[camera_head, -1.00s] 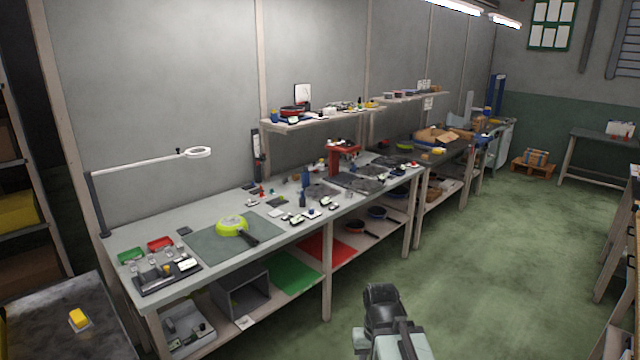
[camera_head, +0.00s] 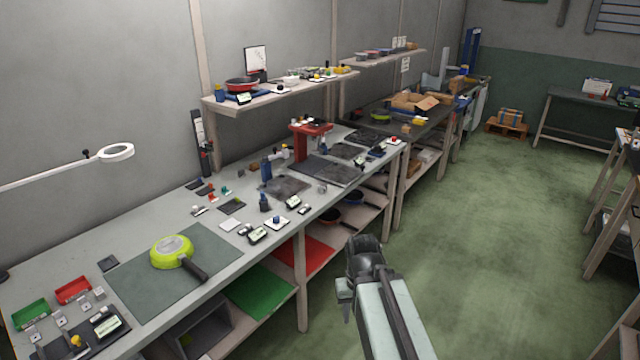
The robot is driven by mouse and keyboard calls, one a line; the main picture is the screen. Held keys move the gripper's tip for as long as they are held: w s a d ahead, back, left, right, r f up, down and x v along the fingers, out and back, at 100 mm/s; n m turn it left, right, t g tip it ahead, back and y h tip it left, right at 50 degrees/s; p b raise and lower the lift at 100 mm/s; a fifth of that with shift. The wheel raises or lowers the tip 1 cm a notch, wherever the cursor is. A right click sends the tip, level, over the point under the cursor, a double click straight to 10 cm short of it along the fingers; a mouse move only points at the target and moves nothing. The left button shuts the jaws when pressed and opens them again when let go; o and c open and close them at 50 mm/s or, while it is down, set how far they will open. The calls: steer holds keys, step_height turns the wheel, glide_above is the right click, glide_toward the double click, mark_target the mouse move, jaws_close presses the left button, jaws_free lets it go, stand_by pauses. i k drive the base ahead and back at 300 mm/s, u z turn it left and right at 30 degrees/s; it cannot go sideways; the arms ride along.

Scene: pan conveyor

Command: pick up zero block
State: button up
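The long grey workbench (camera_head: 55,247) runs along the wall at left. Several small gauges, blocks and metal parts lie on it, too small for me to tell which is the zero block. A blue piece on a white plate (camera_head: 277,223) sits near the front edge, beside a small gauge with a display (camera_head: 257,236). Small metal pieces also lie at the near left, by the red tray (camera_head: 73,290). My arm reaches up from the bottom, over the floor right of the bench. My gripper's fingers cannot be made out clearly. Nothing held is visible.
A lime-green pan (camera_head: 170,250) lies on a dark mat (camera_head: 128,281). A lamp arm (camera_head: 60,176) crosses at left. A red press (camera_head: 305,142) stands farther along. A shelf (camera_head: 225,106) hangs above the bench. The green floor (camera_head: 480,250) at right is clear.

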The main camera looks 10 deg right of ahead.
mark_target(322, 187)
steer(key=z, duration=1.25)
steer(key=i, duration=2.25)
steer(key=u, duration=3.85)
